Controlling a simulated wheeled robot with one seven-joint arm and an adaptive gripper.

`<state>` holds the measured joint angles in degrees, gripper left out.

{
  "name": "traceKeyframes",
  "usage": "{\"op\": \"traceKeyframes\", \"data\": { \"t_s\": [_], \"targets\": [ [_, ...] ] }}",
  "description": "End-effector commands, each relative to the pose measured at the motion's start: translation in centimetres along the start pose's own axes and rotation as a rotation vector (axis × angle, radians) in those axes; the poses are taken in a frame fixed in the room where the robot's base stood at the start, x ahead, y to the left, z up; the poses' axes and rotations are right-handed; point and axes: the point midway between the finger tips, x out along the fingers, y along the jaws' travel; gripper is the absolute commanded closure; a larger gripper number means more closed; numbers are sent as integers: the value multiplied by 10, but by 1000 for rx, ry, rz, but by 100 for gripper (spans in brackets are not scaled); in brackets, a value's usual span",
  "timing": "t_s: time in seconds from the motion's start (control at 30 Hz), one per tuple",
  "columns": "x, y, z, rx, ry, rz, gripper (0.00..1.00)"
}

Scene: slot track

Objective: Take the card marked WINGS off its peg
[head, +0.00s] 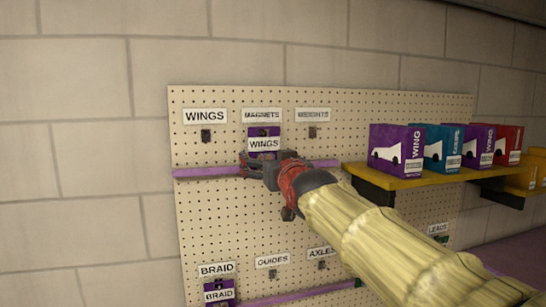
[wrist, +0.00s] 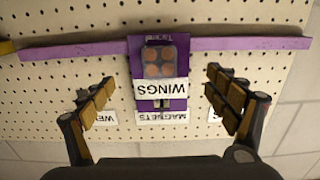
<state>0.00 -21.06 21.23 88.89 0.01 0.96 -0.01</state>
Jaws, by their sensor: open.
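The card marked WINGS (head: 263,143) is purple and hangs on the peg under the MAGNETS label (head: 262,115). In the wrist view the card (wrist: 143,70) appears upside down, with several round brown pieces in a clear window. My gripper (head: 255,165) is in front of the board at the card's lower part, which it partly hides in the head view. In the wrist view my gripper (wrist: 161,84) is open, one finger on each side of the card, with a gap on both sides. The peg (head: 206,135) under the WINGS label (head: 205,116) is bare.
The WEIGHTS peg (head: 312,131) is bare. A purple strip (head: 205,172) crosses the pegboard (head: 215,210) at the card's lower end. A yellow shelf (head: 420,180) with several boxes stands out at right. A BRAID card (head: 219,293) hangs at lower left.

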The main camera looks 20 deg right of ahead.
Motion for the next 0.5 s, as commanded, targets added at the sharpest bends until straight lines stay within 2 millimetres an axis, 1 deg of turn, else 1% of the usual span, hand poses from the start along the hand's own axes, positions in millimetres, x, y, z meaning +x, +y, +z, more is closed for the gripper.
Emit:
{"op": "traceKeyframes", "data": {
  "t_s": [0.03,0.1,0.2,0.33,0.5],
  "targets": [
    [8,0,-2,0,-2,0,12],
    [16,0,-2,0,-1,0,12],
    [25,0,-2,0,0,0,12],
    [31,0,-2,0,1,0,12],
    [32,0,-1,0,1,0,12]
  ]
}}
